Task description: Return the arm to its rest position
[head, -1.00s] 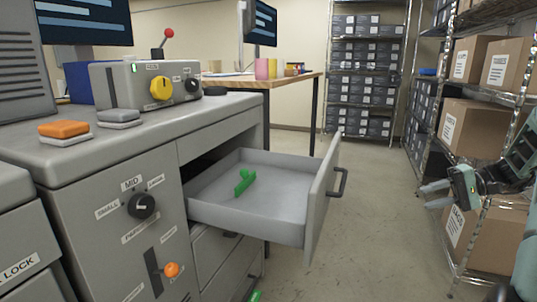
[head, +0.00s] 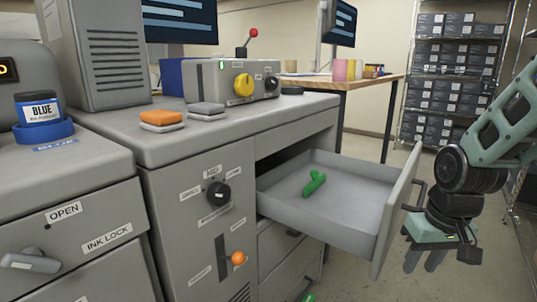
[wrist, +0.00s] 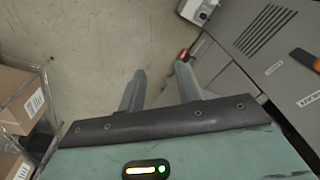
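My gripper (head: 428,258) hangs at the right in the head view, just right of the open drawer's front, with its fingers pointing down. In the wrist view its two fingers (wrist: 160,88) stand apart with only floor between them, so it is open and empty. My arm is bent above it, its upper links reaching out of the right edge of the head view. The open grey drawer (head: 345,215) holds a green object (head: 314,184).
The grey cabinet has a black knob (head: 218,193) and an orange-tipped lever (head: 238,258). A blue jar (head: 40,108) stands at the left. Shelves of boxes (head: 455,80) stand behind. In the wrist view, cardboard boxes (wrist: 22,100) are at the left.

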